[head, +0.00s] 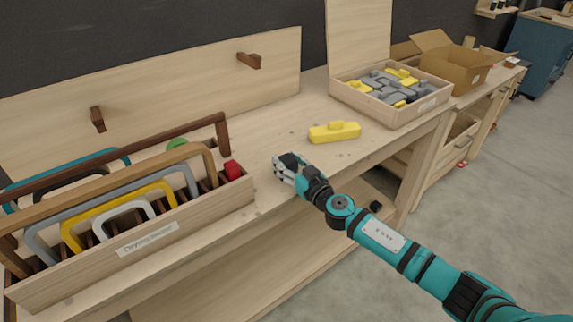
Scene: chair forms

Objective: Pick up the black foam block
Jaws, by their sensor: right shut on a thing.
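My right gripper (282,173) comes in from the lower right in the head view. It is over the front part of the wooden workbench (262,132), shut on the black foam block (291,159). Only a small dark part of the block shows at the fingers; the hand hides the rest. I cannot tell whether the block touches the bench top. My left gripper is not in view.
A yellow block (335,132) lies behind the gripper. A wooden rack (205,212) of coloured frames stands left, with a red piece (232,170) at its end. A wooden box (427,104) of grey and yellow pieces and a cardboard box (465,72) stand right.

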